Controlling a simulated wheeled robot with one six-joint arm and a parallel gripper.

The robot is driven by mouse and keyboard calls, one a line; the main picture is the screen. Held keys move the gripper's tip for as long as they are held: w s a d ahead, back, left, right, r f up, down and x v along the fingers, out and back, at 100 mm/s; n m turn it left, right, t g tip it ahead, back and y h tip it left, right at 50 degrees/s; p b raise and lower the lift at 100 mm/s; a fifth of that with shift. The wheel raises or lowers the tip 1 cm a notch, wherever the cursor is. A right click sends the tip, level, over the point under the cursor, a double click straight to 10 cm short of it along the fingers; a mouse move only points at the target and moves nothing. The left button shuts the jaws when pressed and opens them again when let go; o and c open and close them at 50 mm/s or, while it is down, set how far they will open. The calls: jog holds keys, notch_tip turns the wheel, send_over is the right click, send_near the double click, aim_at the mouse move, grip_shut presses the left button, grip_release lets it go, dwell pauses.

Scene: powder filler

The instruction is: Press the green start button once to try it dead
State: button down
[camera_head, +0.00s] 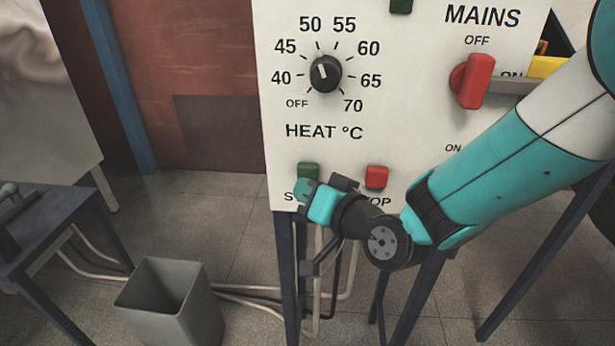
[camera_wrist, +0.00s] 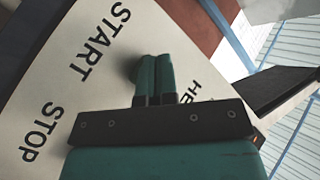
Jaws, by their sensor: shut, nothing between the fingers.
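The green start button (camera_head: 307,171) sits low on the white control panel (camera_head: 290,153), above the partly covered START label. My gripper (camera_head: 301,190) is shut and empty, with its teal fingers just below and in front of the button. In the wrist view the closed fingers (camera_wrist: 155,72) point at the panel beside the START lettering. The button is hidden there behind the fingers. I cannot tell whether the fingertips touch it.
The red stop button (camera_head: 376,177) is close to the right of my gripper. The black heat knob (camera_head: 326,74) and red mains switch (camera_head: 473,80) are higher on the panel; the switch stands roughly upright under OFF. A grey bin (camera_head: 165,300) and cables lie below.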

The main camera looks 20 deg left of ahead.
jog(key=shift+w+a, duration=0.1)
jog(key=shift+w, duration=0.5)
dwell(0.7)
jog(key=shift+s, duration=0.1)
jog(key=shift+s+d, duration=0.25)
jog(key=shift+s, duration=0.6)
jog(key=shift+s+d, duration=0.2)
jog(key=shift+s, duration=0.6)
jog(key=shift+s+d, duration=0.15)
jog(key=shift+s, duration=0.7)
jog(key=shift+s+d, duration=0.2)
jog(key=shift+s, duration=0.6)
